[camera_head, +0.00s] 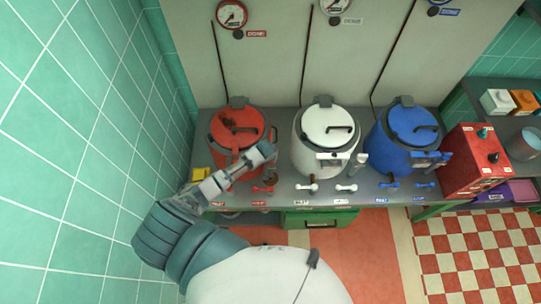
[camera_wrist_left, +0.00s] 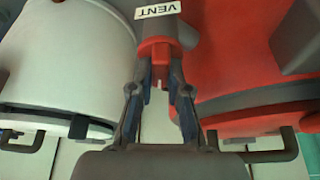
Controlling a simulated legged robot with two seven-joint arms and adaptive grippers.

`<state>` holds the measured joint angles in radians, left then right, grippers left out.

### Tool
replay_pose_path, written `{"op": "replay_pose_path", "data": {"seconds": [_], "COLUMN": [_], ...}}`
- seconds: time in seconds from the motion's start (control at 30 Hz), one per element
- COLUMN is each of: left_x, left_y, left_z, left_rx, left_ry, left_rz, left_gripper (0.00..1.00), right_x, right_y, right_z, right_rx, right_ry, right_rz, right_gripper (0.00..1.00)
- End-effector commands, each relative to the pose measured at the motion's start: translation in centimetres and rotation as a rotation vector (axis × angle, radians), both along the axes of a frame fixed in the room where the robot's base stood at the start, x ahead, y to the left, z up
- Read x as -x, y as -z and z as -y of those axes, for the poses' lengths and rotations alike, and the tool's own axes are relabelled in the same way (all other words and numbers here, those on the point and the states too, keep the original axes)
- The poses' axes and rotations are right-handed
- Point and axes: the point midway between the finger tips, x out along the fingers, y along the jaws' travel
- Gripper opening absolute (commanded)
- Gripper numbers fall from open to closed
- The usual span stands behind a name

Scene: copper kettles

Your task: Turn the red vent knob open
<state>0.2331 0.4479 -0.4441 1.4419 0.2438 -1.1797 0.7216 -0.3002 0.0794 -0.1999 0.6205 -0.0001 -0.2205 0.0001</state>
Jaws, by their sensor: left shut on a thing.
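The red vent knob (camera_wrist_left: 155,49) shows in the left wrist view, on a grey fitting with a white VENT label (camera_wrist_left: 158,10). My left gripper (camera_wrist_left: 160,82) is shut on this knob, with one finger on each side. In the head view my left gripper (camera_head: 267,162) is at the right front of the red kettle (camera_head: 224,133) and covers the knob. The red kettle stands upright with its lid on. Its red body (camera_wrist_left: 235,60) fills the right of the wrist view. My right gripper is not in view.
A white kettle (camera_head: 311,151) and a blue kettle (camera_head: 393,143) stand to the right on the grey counter. Small valve handles line its front edge. A red box with knobs (camera_head: 470,168) is at the right. A tiled wall (camera_head: 75,130) is close on the left.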

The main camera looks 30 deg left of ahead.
Motion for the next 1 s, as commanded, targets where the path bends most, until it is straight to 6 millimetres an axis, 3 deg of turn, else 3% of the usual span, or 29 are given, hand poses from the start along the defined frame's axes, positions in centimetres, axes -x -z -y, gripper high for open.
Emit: {"op": "replay_pose_path", "data": {"seconds": [0.4,1.0], "left_x": [0.37,0.36], "left_y": [0.41,0.44], "left_z": [0.14,0.23], "left_rx": [0.000,0.002], "left_ry": [-0.209,-0.244], "left_rz": [-0.013,-0.014], "left_gripper": [0.00,0.00], "right_x": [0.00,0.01], "right_y": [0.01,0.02], "right_z": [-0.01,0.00], "right_rx": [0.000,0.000], "right_ry": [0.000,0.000], "right_rz": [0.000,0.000], "right_gripper": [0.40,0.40]}}
